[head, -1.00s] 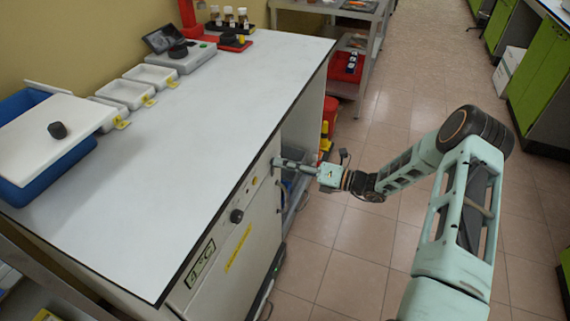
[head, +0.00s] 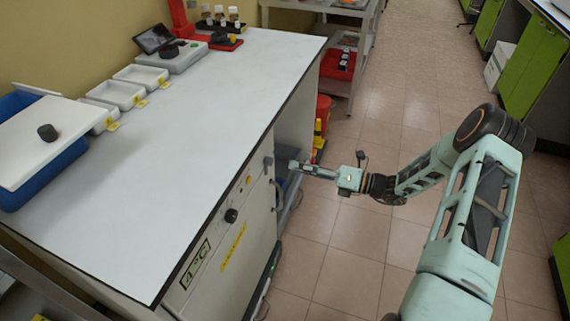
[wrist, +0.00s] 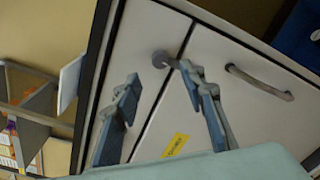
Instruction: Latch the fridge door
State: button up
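The fridge (head: 205,268) is the pale cabinet under the white counter, with a "4°C" label. Its door front (wrist: 150,110) looks about flush with the frame; whether a slight gap remains I cannot tell. A grey latch (head: 267,163) sits near the door's upper far corner. In the wrist view the latch (wrist: 161,59) has a round end lying across the seam beside the door. A curved bar handle (wrist: 262,83) is to its right. My gripper (head: 294,166) is open and empty, a short way out from the latch; its fingers (wrist: 160,80) are apart, with the latch beyond them.
The white counter (head: 170,150) overhangs the fridge front. A dark knob (head: 231,215) sticks out of the front. A shelf cart (head: 340,75) and a red container (head: 322,108) stand beyond. The tiled floor (head: 340,250) to the right is clear.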

jog(key=v, duration=0.5)
dwell(0.4)
